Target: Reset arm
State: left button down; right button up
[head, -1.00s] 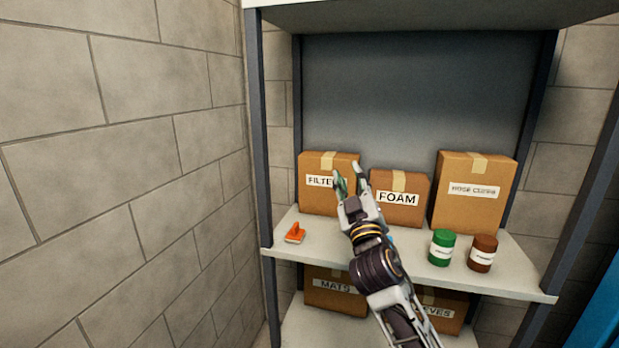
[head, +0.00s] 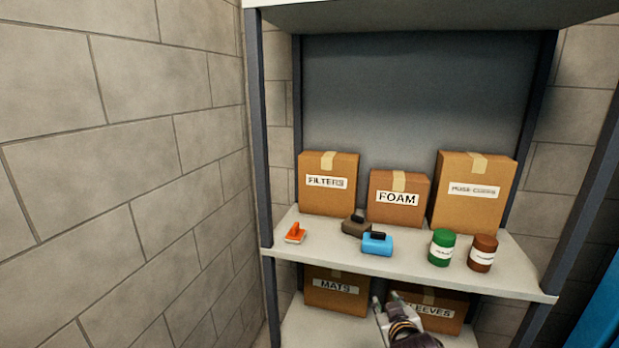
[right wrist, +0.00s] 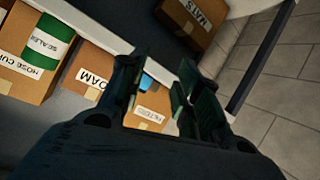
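My right gripper (head: 384,303) is low in the head view, in front of the lower shelf and below the front edge of the middle shelf. Its two fingers stand apart with nothing between them, as the right wrist view (right wrist: 158,78) shows. My left gripper is out of view.
FILTERS (head: 328,195), FOAM (head: 398,205) and hose (head: 470,200) boxes line the shelf's back. A green can (head: 441,250) and a brown can (head: 482,255) stand at the right. MATS (head: 335,297) and SLEEVES (head: 440,308) boxes are below. A block wall (head: 120,170) is at left.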

jog(key=s+d+f+g+y, duration=0.1)
jog(key=s+f+g, duration=0.4)
jog(key=s+f, duration=0.5)
jog(key=s+d+f+g+y, duration=0.1)
jog(key=s+f+g, duration=0.4)
jog(key=s, duration=0.8)
notch_tip(320, 180, down, 33)
jog(key=s+d, duration=0.2)
jog(key=d, duration=0.1)
jog(key=s+d+f, duration=0.4)
jog(key=s+f, duration=0.6)
jog(key=s+d+f+g+h, duration=0.1)
jog(key=s+d+f, duration=0.2)
jog(key=s+f, duration=0.7)
jog(key=shift+s+d, duration=0.35)
jog(key=shift+d, duration=0.05)
